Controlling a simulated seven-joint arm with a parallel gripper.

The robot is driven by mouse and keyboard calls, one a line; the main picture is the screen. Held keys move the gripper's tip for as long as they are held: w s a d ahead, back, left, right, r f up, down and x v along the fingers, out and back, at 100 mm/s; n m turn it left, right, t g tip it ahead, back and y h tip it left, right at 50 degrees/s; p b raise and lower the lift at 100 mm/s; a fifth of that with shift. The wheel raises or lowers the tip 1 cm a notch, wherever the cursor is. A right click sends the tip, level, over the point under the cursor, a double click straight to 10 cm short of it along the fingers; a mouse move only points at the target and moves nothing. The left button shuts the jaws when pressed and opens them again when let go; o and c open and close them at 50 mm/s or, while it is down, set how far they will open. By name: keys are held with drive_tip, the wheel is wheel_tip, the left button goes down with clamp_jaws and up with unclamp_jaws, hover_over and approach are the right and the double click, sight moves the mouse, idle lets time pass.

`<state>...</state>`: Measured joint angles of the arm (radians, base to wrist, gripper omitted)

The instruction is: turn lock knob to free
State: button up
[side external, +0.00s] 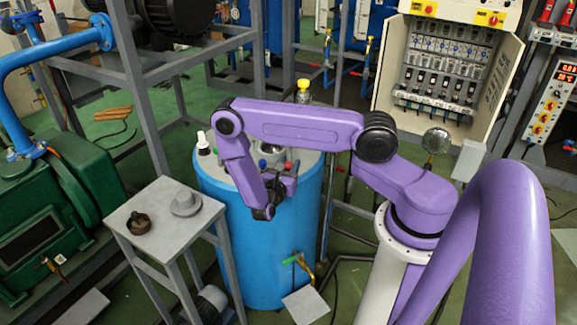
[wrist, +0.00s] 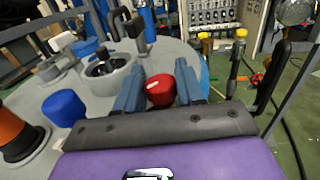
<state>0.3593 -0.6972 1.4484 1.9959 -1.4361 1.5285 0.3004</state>
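A small round red knob (wrist: 160,91) with a pale mark on top shows between the two blue-grey fingers of my gripper (wrist: 159,80) in the wrist view. The fingers are apart, one on each side of the knob. Any gap between fingers and knob is too small to judge, so I cannot tell whether they grip it. The knob's lower part and base are hidden there. No label shows which knob is the lock knob.
On the grey lid (wrist: 22,98) stand a blue knob (wrist: 63,108), an orange-and-black part (wrist: 17,135) and a grey round fitting with a black handle (wrist: 108,73). Yellow-capped fittings (wrist: 238,50) stand to the right. A small table (side external: 150,205) is left of the drum.

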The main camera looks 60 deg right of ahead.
drive_tip(key=shift+c, duration=0.7)
drive_tip(key=shift+n+t, duration=0.3)
drive_tip(key=shift+t, duration=0.2)
drive_tip(key=n+t+y, duration=0.1)
drive_tip(key=n+t, duration=0.1)
drive_tip(key=t, duration=0.1)
drive_tip(key=n+t+y, duration=0.2)
drive_tip(key=t, duration=0.1)
drive_tip(key=shift+s+n, duration=0.1)
drive_tip(key=shift+n, duration=0.2)
drive_tip(key=shift+n+t+y, duration=2)
drive_tip(key=shift+t+y, duration=0.3)
drive_tip(key=shift+y, duration=0.1)
drive_tip(key=shift+a+n+t+y, duration=0.2)
drive_tip(key=shift+n+t+y, duration=0.5)
drive_tip(key=shift+y, duration=0.4)
drive_tip(key=o, duration=0.9)
drive_tip(key=shift+o, duration=0.2)
